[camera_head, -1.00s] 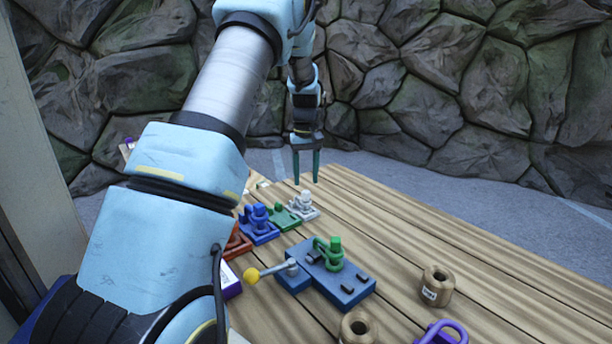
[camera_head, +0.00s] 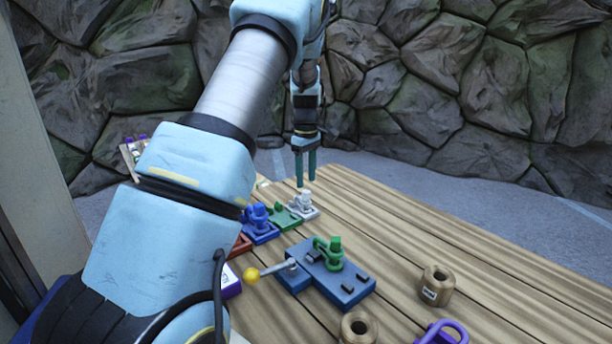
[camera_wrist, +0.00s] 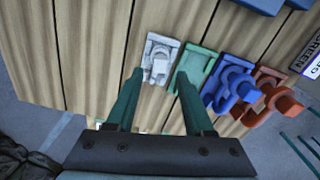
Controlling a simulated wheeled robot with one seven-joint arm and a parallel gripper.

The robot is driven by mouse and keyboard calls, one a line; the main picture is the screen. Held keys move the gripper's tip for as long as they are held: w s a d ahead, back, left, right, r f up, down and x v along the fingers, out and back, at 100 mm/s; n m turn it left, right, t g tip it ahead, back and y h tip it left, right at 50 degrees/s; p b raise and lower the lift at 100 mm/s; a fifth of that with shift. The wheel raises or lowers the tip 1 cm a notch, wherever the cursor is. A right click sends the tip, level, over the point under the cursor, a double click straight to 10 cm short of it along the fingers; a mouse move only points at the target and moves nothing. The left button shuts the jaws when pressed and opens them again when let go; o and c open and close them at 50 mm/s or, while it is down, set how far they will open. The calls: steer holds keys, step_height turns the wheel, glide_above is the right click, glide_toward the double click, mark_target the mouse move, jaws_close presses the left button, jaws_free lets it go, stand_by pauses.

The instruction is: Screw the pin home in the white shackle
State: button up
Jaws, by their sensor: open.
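The white shackle (camera_head: 305,202) sits on a pale base at the far end of a row on the wooden table. In the wrist view the white shackle (camera_wrist: 156,62) lies just beyond the left fingertip. Its pin is too small to judge how far in it sits. My gripper (camera_head: 306,184) points down above the table's far side, close over the white shackle. In the wrist view my gripper (camera_wrist: 160,80) is open, with its two green fingers apart and nothing between them but the table and the edge of the bases.
Beside it stand a green base (camera_head: 284,218), a blue shackle (camera_head: 258,222) and a red-orange one (camera_wrist: 272,97). Nearer is a blue fixture holding a green shackle (camera_head: 330,252), with a yellow-knobbed lever (camera_head: 252,274).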

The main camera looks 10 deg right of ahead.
mark_target(306, 191)
steer(key=shift+f+b, duration=0.95)
steer(key=shift+f, duration=1.3)
jaws_close()
